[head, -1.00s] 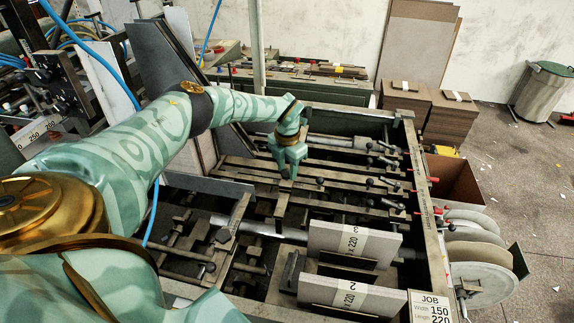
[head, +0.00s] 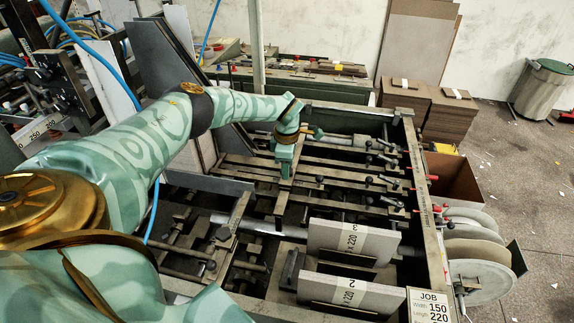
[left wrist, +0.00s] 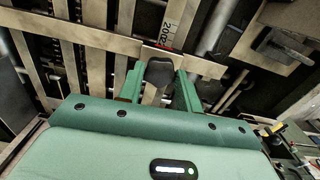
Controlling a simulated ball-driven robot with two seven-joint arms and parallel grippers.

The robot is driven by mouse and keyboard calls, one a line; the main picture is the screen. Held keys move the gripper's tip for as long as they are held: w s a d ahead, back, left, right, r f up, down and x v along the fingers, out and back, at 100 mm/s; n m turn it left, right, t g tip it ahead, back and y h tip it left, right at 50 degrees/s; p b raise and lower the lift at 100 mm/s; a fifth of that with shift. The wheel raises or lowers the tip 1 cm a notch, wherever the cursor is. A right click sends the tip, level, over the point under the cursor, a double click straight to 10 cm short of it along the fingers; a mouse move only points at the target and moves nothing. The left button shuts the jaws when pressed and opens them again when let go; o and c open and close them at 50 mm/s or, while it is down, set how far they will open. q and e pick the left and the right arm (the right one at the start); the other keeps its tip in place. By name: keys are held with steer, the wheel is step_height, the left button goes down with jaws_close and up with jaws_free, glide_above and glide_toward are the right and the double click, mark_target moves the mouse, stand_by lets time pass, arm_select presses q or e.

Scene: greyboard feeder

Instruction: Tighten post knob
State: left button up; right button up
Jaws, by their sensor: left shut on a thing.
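My left gripper (head: 286,170) reaches down over the rails of the feeder frame in the head view. In the left wrist view its two green fingers (left wrist: 160,80) stand on either side of a dark, rounded post knob (left wrist: 159,71) and are shut on it. The knob sits over a pale crossbar (left wrist: 205,64), beside a scale strip (left wrist: 169,32) with red marks and a printed number. In the head view the gripper hides this knob. My right gripper is not in view.
Two stacks of grey board with paper bands, the back one (head: 325,237) and the front one (head: 325,288), stand in the feeder. Several black-knobbed levers (head: 385,160) line the right side rail (head: 428,225). A job card (head: 430,306) is at the front right corner.

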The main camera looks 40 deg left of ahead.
arm_select(q)
steer(key=m, duration=0.5)
steer(key=shift+m, duration=0.3)
steer(key=shift+m+b, duration=0.4)
steer(key=shift+m, duration=1.5)
steer(key=shift+r, duration=0.1)
steer(key=o, duration=1)
step_height(320, 180, up, 16)
steer(key=p, duration=0.1)
steer(key=shift+r, duration=0.15)
